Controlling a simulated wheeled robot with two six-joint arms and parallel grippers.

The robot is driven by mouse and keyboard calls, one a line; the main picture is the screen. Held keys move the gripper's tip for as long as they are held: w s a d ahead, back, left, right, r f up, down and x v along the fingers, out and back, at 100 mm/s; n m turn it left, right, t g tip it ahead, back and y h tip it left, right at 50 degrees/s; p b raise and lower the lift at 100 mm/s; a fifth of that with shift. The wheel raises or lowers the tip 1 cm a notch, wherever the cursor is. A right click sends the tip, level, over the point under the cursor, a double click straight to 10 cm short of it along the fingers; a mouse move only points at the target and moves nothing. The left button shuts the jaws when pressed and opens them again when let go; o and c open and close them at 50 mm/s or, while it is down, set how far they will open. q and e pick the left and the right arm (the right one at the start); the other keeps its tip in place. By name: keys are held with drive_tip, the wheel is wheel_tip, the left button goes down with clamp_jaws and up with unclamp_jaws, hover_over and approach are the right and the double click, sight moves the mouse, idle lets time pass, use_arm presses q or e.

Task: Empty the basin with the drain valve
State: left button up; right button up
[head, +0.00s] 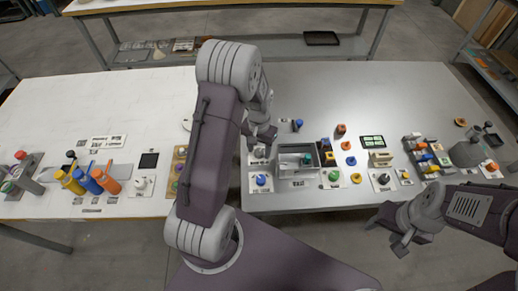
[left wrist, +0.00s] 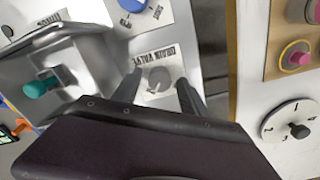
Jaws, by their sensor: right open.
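The drain valve (left wrist: 158,79) is a grey round knob on a white plate, its printed label upside down in the left wrist view. My left gripper (left wrist: 160,92) is open, with one finger on each side of the knob and visible gaps; I cannot tell whether either finger touches it. In the head view my left gripper (head: 262,137) hangs just left of the basin. The basin (head: 281,174) is a grey open box with a green-handled piece (head: 307,158) inside; its wall also shows in the left wrist view (left wrist: 85,35). My right gripper (head: 402,241) is open and empty beyond the table's front edge.
A blue knob (head: 262,180) sits on a plate in front of the valve. A numbered dial (left wrist: 290,121) and a pink button (left wrist: 298,60) lie on the other side of a table gap.

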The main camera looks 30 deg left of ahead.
use_arm(q)
clamp_jaws()
drive_tip(key=n+p, duration=0.1)
drive_tip(key=n, duration=0.3)
drive_tip(key=shift+r+p, duration=0.1)
drive_tip(key=shift+p, duration=0.3)
drive_tip(key=n+p, duration=0.1)
drive_tip(key=n, duration=0.3)
drive_tip(key=shift+n, duration=0.3)
drive_tip(key=n+p, duration=0.1)
drive_tip(key=n, duration=0.3)
drive_tip(key=shift+w+p, duration=0.1)
drive_tip(key=shift+p, duration=0.2)
drive_tip(key=shift+n+p, duration=0.4)
drive_tip(key=shift+n, duration=1.8)
